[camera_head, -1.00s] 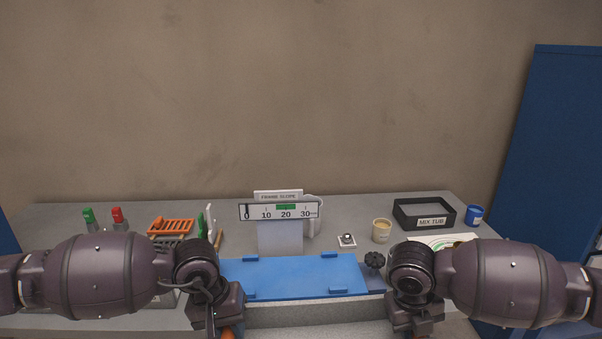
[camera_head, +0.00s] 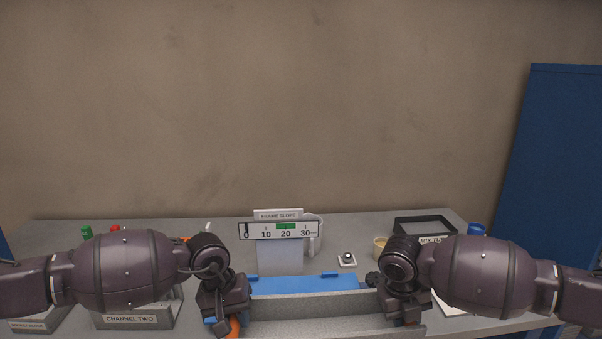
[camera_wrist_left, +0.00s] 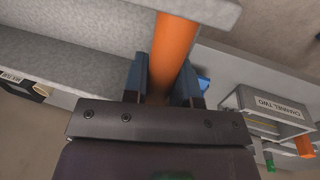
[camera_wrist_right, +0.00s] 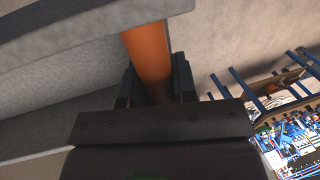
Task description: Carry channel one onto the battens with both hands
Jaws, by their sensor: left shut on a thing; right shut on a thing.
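Channel one, a long grey speckled trough (camera_head: 312,305), spans between my two grippers in front of the blue plate (camera_head: 300,286). Blue battens (camera_head: 330,275) show at the plate's back; its front part is hidden behind the channel. My left gripper (camera_head: 226,324) is shut on an orange handle at the channel's left end; the handle (camera_wrist_left: 174,52) shows between the fingers in the left wrist view. My right gripper (camera_head: 405,318) is shut at the right end, on an orange handle (camera_wrist_right: 148,52) in the right wrist view. The channel looks about level.
A frame slope gauge (camera_head: 279,232) stands behind the plate. A dark knob (camera_head: 373,279) is at its right. The mix tub tray (camera_head: 425,227), a beige cup (camera_head: 380,247) and a blue cup (camera_head: 476,229) stand at right. A channel two box (camera_head: 135,319) sits at left.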

